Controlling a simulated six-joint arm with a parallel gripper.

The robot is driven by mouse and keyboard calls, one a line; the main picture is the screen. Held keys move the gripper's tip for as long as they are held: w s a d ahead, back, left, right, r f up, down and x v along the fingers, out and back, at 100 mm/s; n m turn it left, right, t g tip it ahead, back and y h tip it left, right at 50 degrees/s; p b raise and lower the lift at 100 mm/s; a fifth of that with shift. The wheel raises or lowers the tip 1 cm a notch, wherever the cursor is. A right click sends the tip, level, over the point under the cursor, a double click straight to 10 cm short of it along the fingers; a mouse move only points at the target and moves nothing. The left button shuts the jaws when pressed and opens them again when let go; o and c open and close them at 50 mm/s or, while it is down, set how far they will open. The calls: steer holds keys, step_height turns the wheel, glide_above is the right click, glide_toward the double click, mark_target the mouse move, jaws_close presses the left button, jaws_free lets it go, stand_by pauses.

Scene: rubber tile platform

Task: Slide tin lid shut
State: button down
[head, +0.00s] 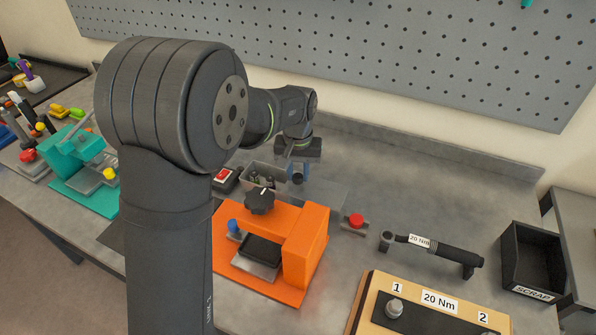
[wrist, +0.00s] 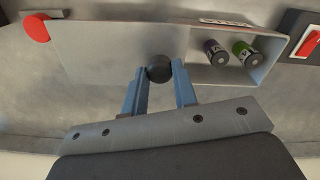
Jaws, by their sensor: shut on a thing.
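The tin (wrist: 240,80) is a grey metal box, open at its right part in the wrist view, with a purple-banded cylinder (wrist: 215,53) and a green-banded cylinder (wrist: 245,53) inside. The flat grey lid (wrist: 100,55) lies to the left of the opening. A round black knob (wrist: 158,61) stands near the lid's right end. My gripper (wrist: 160,74) has its blue fingers shut on this knob. In the head view the tin (head: 255,170) sits behind the orange fixture, the lid (head: 325,190) reaches to the right, and my gripper (head: 298,174) is over it.
A red button (head: 355,220) stands just off the lid's right end. A red switch box (head: 225,178) is left of the tin. The orange fixture (head: 305,245) with a black knob stands in front. A torque wrench (head: 435,248) and scrap bin (head: 532,262) are farther right.

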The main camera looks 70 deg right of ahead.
steer(key=w, duration=1.4)
steer(key=shift+r, duration=0.1)
steer(key=c, duration=1.1)
jaws_free()
steer(key=shift+w, duration=0.15)
steer(key=shift+c, duration=0.2)
steer(key=shift+r, duration=0.15)
step_height(320, 180, up, 17)
